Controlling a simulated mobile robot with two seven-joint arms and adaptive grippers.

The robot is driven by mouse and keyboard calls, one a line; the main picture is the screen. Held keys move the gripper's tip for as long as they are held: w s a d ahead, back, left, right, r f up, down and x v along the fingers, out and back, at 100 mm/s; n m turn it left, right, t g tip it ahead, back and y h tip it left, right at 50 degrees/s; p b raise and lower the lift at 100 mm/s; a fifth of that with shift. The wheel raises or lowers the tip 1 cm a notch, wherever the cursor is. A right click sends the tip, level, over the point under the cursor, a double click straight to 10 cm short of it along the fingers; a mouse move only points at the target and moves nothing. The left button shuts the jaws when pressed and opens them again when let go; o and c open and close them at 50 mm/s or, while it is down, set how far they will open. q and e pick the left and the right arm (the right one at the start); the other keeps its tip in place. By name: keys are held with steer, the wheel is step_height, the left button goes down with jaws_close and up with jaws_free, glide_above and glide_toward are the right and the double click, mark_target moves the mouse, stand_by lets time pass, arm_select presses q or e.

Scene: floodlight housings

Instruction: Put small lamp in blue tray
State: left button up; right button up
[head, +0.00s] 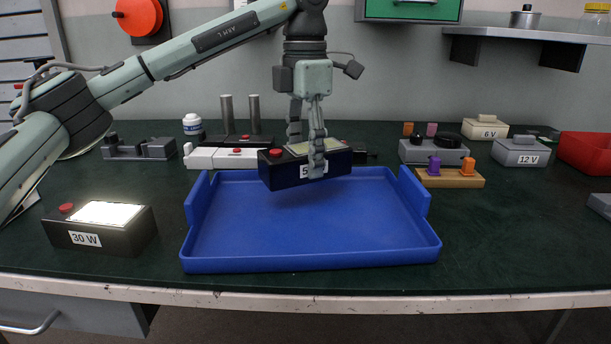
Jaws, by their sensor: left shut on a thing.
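My left gripper (308,140) points down and is shut on a small dark lamp (290,176). The lamp has a pale lit panel on top, a red button, and a white label that a finger partly covers; only a "5" shows. The gripper holds the lamp over the back part of the blue tray (320,262), seemingly above its floor. The tray is empty and has raised walls at its left and right sides. A larger lamp (98,230), labelled "30 W" with a red button and lit panel, stands left of the tray. My right gripper is not in view.

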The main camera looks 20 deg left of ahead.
mark_target(305, 177)
arm_select(q)
step_height(305, 177, down, 4)
steer(key=shift+r, duration=0.15)
steer(key=shift+f, duration=0.2)
steer(key=o, duration=1.1)
steer(key=shift+f, duration=0.15)
steer(key=o, duration=0.5)
steer(key=shift+c, duration=0.2)
